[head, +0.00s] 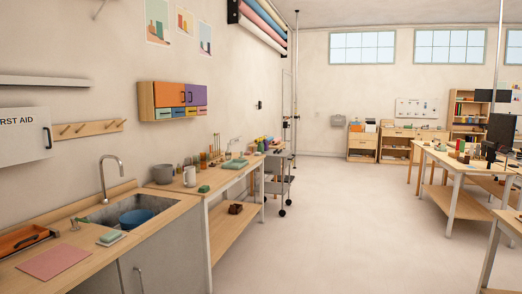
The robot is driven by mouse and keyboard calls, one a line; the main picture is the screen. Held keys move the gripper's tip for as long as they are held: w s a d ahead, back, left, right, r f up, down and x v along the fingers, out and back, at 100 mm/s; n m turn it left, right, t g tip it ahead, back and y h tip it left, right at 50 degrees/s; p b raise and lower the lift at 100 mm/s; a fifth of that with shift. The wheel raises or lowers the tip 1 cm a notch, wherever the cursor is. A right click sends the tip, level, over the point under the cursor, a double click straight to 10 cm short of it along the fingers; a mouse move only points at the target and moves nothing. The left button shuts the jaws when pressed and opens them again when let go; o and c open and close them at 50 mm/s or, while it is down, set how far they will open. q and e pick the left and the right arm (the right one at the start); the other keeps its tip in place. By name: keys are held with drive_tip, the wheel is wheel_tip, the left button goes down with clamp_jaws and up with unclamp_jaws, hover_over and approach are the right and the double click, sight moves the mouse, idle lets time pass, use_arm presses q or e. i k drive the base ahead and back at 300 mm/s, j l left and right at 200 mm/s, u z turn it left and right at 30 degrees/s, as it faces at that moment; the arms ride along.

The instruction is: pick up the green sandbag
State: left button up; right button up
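I cannot pick out a green sandbag for certain. A small dark green object (203,189) lies near the front edge of the wooden side table, too small to identify. A flat pale green item (236,164) lies further back on the same table. A green block (110,236) rests on a small dish on the sink counter and looks like a sponge or soap. Neither of my grippers is in view.
The sink counter (160,204) holds a blue bowl (136,217) in its basin, a pink mat (55,261) and a wooden tray (24,240). A grey cart (279,185) stands beyond the side table. Worktables (455,203) stand at right. The middle floor (340,215) is clear.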

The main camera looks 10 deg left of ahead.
sight(260, 148)
drive_tip(key=i+z, duration=0.2)
drive_tip(key=i, duration=3.6)
drive_tip(key=i+l+u, duration=0.1)
drive_tip(key=i+u, duration=0.25)
drive_tip(key=i, duration=1.4)
drive_tip(key=i+u, duration=0.25)
drive_tip(key=i, duration=0.65)
drive_tip(key=i+u, duration=0.25)
drive_tip(key=i, duration=0.7)
drive_tip(key=i+u, duration=0.1)
drive_tip(key=i, duration=0.4)
drive_tip(key=i+u, duration=0.15)
drive_tip(key=i, duration=0.4)
drive_tip(key=i+l+u, duration=0.1)
drive_tip(key=i, duration=0.4)
drive_tip(key=i+l+u, duration=0.15)
drive_tip(key=i, duration=0.35)
drive_tip(key=l, duration=0.1)
